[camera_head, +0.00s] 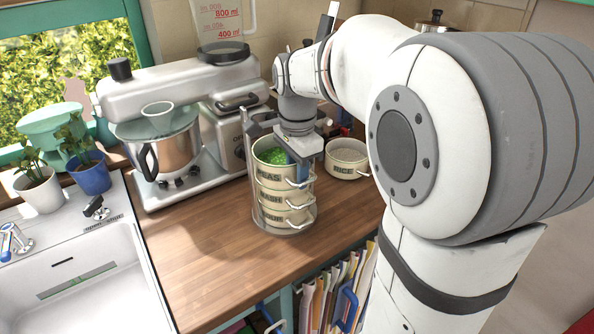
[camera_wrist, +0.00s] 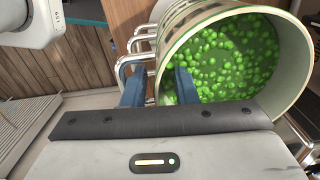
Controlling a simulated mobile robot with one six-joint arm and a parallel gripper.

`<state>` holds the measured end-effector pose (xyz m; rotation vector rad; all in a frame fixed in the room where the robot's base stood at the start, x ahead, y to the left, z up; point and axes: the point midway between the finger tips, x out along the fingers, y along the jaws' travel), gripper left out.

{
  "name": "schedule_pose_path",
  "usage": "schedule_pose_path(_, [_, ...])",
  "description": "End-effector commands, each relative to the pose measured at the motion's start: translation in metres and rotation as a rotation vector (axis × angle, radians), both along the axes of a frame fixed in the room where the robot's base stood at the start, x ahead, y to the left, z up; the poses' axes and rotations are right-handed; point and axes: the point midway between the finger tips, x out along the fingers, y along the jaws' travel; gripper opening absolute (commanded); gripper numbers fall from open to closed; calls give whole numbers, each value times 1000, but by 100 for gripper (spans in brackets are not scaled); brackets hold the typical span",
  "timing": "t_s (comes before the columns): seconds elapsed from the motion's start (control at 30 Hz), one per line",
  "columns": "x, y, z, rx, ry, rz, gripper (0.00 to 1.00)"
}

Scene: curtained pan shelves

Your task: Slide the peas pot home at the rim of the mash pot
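The peas pot (camera_head: 268,178), cream with a green rim and full of green peas, is at the top of a stack in the head view. The mash pot (camera_head: 270,197) is directly beneath it; I cannot tell whether their rims are fully seated. My gripper (camera_head: 300,158) points down at the peas pot's right side, above its handle. In the wrist view the peas pot (camera_wrist: 290,60) appears tilted by the camera angle. My gripper (camera_wrist: 160,82) has one blue finger inside the pot and one outside by the handle. A gap shows between the fingers, with the wall between them.
A third pot (camera_head: 272,218) is at the bottom of the stack, inside a metal carrier frame (camera_head: 253,190). The rice pot (camera_head: 346,170) stands to the right. A stand mixer (camera_head: 190,120) is at the left. The wooden counter in front of the stack is clear.

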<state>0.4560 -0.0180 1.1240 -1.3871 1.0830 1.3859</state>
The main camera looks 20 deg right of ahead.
Motion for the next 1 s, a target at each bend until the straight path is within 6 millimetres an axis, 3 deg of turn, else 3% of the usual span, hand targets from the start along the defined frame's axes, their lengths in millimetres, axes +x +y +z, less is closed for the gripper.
schedule_pose_path(0.37, [0, 0, 5, 0, 0, 0, 32])
schedule_pose_path(0.73, [1, 0, 63, 0, -2, 1, 32])
schedule_pose_path(1.0, [0, 0, 78, 0, 0, 1, 32])
